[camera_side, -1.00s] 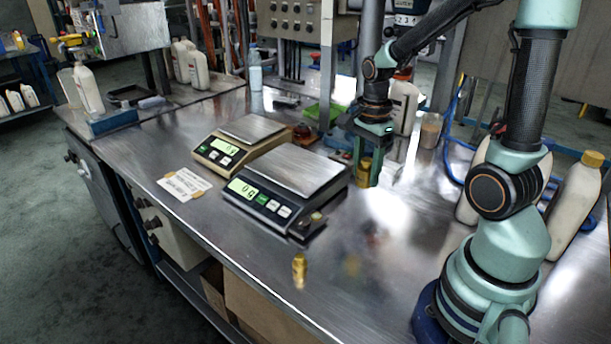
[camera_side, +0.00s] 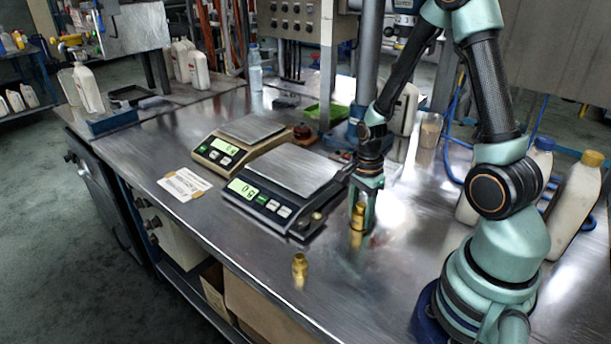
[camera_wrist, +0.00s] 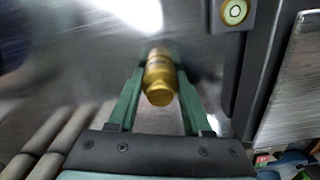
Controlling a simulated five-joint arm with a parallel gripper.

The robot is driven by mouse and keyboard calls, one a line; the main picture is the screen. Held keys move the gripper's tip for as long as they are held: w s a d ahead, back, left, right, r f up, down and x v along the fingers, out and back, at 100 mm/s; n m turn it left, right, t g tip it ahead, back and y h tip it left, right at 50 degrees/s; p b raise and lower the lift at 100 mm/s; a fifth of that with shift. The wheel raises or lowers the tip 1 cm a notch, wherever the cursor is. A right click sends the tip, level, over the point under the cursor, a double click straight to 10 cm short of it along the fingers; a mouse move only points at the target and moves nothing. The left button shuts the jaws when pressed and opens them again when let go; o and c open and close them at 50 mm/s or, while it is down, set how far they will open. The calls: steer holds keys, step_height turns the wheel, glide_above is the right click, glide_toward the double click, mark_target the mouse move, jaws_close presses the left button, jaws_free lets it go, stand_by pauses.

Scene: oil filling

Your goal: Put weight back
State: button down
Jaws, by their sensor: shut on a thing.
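My gripper (camera_side: 361,208) is shut on a brass weight (camera_side: 357,217) beside the right end of the black scale. The weight also shows between the fingers in the wrist view (camera_wrist: 160,78). It hangs upright, low over the steel bench; I cannot tell whether its base touches the bench. A second brass weight (camera_side: 299,265) stands upright on the bench near the front edge. The black scale (camera_side: 270,215) has an empty metal pan (camera_side: 293,171) and its display seems to read 0 g.
A tan-framed scale (camera_side: 215,152) with an empty pan stands behind and left of the black one. A paper label (camera_side: 184,185) lies in front of it. White bottles (camera_side: 575,205) stand at the right near my base. The bench (camera_side: 350,275) around the standing weight is clear.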

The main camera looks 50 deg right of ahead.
mark_target(361, 204)
steer(key=shift+f, duration=0.1)
steer(key=shift+c, duration=1.7)
jaws_free()
step_height(361, 204, up, 11)
steer(key=shift+r, duration=0.7)
steer(key=a+r+n+t, duration=0.5)
steer(key=a+r+n, duration=0.6)
steer(key=n, duration=1)
steer(key=shift+s+a+r+t, duration=0.3)
steer(key=shift+a+r, duration=0.1)
steer(key=shift+a, duration=0.1)
